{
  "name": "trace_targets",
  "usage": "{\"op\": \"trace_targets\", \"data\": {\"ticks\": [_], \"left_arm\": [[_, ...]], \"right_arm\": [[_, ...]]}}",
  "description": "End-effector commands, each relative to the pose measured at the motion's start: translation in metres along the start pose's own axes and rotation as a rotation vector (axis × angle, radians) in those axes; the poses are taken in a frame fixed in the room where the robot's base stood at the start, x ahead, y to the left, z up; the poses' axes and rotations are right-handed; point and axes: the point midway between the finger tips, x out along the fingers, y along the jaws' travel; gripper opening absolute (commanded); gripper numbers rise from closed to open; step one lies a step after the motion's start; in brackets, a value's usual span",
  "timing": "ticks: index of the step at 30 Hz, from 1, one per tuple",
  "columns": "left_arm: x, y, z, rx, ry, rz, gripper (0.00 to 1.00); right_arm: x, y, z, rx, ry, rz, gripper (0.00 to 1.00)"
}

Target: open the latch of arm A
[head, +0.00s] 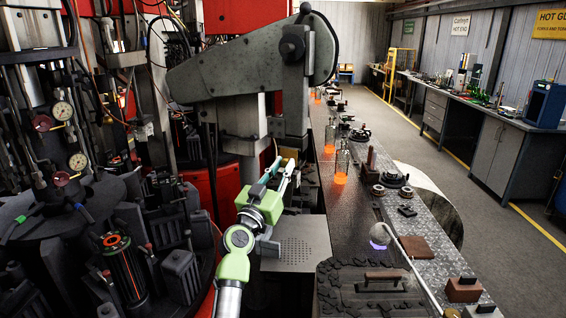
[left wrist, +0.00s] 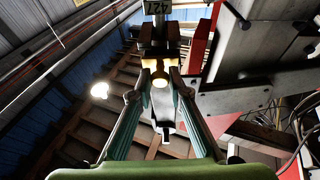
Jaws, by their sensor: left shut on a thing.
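My left gripper (head: 281,168) is raised beside the machine, under the big grey arm (head: 235,72). A dark block (left wrist: 160,38) and a plate marked 427 (left wrist: 157,7) are just beyond the tips. In the head view the fingers mostly hide the latch part. No letter naming arm A is readable. My right gripper is out of view.
The dark machine with gauges (head: 65,112) stands close on the left. A conveyor bench (head: 345,215) with glowing orange glass pieces (head: 340,178) runs away on the right. A black mould plate (head: 370,288) lies at the front. The aisle floor (head: 480,210) is free.

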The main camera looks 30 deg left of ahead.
Motion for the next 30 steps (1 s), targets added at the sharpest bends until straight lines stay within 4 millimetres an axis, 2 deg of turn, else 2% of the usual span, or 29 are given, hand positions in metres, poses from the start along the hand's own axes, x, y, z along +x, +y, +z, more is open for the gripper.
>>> {"op": "trace_targets", "data": {"ticks": [1, 3, 12, 30], "left_arm": [[0.001, 0.0, -0.008, 0.001, -0.024, 0.0, 0.0], [0.001, 0.0, -0.011, -0.001, -0.061, -0.002, 0.0], [-0.002, 0.0, -0.023, -0.007, -0.275, -0.005, 0.0], [0.006, -0.002, -0.055, -0.038, -0.839, -0.022, 0.0]], "right_arm": [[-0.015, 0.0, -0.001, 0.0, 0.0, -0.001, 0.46], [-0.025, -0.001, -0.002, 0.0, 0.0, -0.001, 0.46], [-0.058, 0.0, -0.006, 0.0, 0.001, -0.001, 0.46], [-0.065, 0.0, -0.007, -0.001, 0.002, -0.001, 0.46]]}}
